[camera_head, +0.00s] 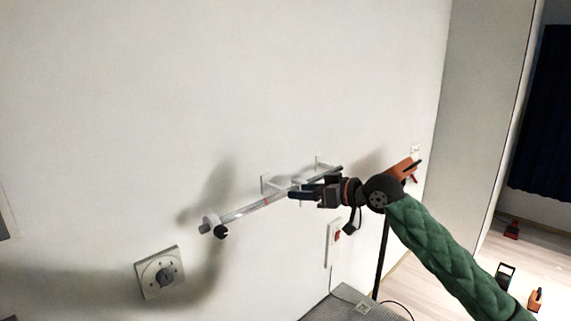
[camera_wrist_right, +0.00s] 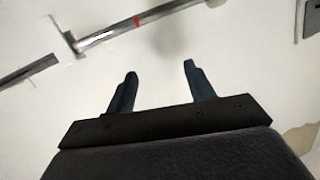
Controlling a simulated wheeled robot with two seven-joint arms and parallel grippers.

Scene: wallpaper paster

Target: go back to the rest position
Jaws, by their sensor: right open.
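My right gripper (camera_head: 297,192) is up in front of the white wall, at the end of my green-sleeved right arm. In the right wrist view its two dark fingers (camera_wrist_right: 160,80) are apart with nothing between them. A grey rod with a red mark (camera_head: 253,207) runs slantwise along the wall by white brackets, passing behind the gripper. In the right wrist view the rod (camera_wrist_right: 110,32) lies beyond the fingertips, apart from them in the picture. My left gripper does not show.
A square dial plate (camera_head: 160,273) is on the wall at lower left. A white switch box (camera_head: 333,242) hangs below the gripper. A grey surface (camera_head: 325,309) is at bottom centre. An orange tool (camera_head: 405,169) shows behind my wrist. Several small items stand on the floor at right.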

